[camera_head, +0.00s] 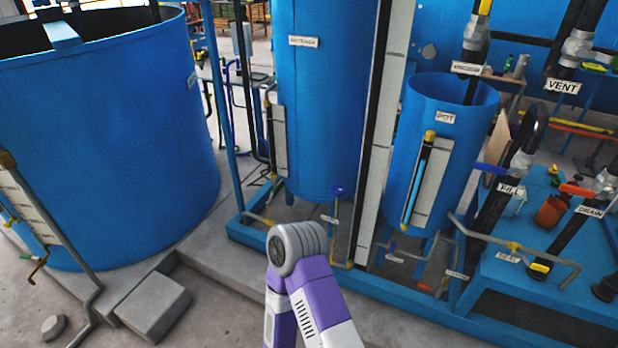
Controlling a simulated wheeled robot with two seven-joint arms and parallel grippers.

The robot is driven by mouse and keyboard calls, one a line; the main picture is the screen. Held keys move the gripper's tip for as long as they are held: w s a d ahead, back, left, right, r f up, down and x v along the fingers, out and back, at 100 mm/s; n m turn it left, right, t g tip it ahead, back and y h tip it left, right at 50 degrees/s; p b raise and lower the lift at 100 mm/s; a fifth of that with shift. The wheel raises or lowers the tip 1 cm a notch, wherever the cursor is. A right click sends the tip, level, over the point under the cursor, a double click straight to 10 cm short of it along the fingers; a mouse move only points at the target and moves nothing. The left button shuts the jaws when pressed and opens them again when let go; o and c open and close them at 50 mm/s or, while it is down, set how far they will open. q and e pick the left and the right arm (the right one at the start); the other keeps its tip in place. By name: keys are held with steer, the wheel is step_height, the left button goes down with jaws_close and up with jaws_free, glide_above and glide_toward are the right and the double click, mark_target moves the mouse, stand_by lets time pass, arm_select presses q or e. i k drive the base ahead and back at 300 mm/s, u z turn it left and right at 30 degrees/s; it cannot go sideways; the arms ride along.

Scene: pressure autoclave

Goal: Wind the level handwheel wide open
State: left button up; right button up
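No handwheel in view carries a label that I can read as level. A small dark-blue round knob or wheel (338,190) sits low at the right side of the tall blue cylinder (322,100), above a small white tag (330,219) too small to read. How far it is turned cannot be told. One of my arms, purple and white with a grey rounded joint (297,245), rises from the bottom middle, in front of the cylinder's base. In the picture the joint is below and left of the knob. Neither gripper shows.
A large open blue tank (110,130) stands left. A blue pot (445,150) with a sight tube stands right of centre. Pipes with vent (562,86), drain (590,211) and seal (508,257) labels crowd the right. A concrete block (155,305) lies lower left.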

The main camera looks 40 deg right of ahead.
mark_target(337, 191)
steer(key=z, duration=0.6)
steer(key=i, duration=1.05)
steer(key=z, duration=0.95)
